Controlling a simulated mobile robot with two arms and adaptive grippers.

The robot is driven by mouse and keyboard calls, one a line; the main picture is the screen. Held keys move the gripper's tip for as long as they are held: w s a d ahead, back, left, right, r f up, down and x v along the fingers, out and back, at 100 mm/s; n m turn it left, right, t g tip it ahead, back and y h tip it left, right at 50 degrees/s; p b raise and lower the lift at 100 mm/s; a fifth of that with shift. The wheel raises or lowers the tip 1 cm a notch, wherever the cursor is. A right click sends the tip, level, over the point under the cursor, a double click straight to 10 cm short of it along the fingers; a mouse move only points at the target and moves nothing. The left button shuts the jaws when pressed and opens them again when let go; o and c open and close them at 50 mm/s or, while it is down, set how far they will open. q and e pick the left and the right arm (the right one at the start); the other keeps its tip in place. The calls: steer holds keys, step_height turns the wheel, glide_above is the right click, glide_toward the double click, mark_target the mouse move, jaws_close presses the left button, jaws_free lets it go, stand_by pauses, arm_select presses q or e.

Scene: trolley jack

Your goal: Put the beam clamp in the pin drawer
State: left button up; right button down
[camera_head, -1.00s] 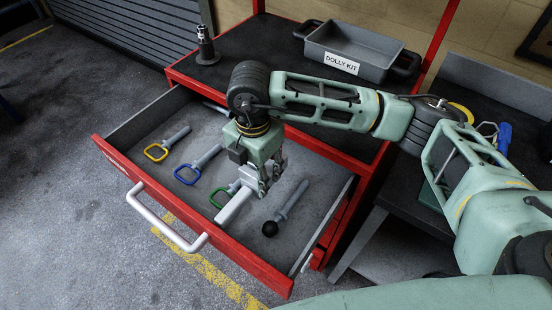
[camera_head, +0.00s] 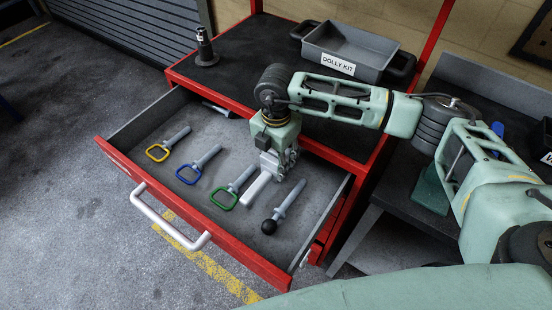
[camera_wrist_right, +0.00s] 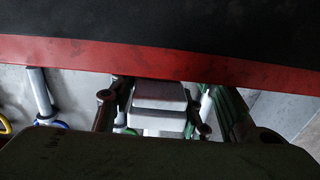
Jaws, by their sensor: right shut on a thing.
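The beam clamp (camera_head: 257,190) is a pale, blocky piece held in my right gripper (camera_head: 276,172). It also shows in the right wrist view (camera_wrist_right: 160,104) as a stepped white block between the two dark fingers. My right gripper is shut on it and points down over the open pin drawer (camera_head: 190,225). The clamp sits low inside the drawer's outline, between the green-handled pin (camera_head: 232,189) and the black-knobbed pin (camera_head: 283,207). I cannot tell whether it touches the drawer floor. The fingers partly hide its far end. My left gripper is out of view.
A yellow-handled pin (camera_head: 167,145) and a blue-handled pin (camera_head: 198,165) lie left in the drawer. The cabinet top (camera_head: 245,70) overhangs the drawer's back. On it stand a grey DOLLY KIT tray (camera_head: 350,45) and a dark jack-like piece (camera_head: 205,48).

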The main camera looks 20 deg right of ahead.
steer(key=shift+f, duration=0.3)
steer(key=shift+f+p, duration=0.2)
steer(key=shift+p, duration=0.1)
steer(key=shift+a, duration=0.1)
steer(key=shift+f, duration=0.2)
steer(key=c, duration=1)
jaws_free()
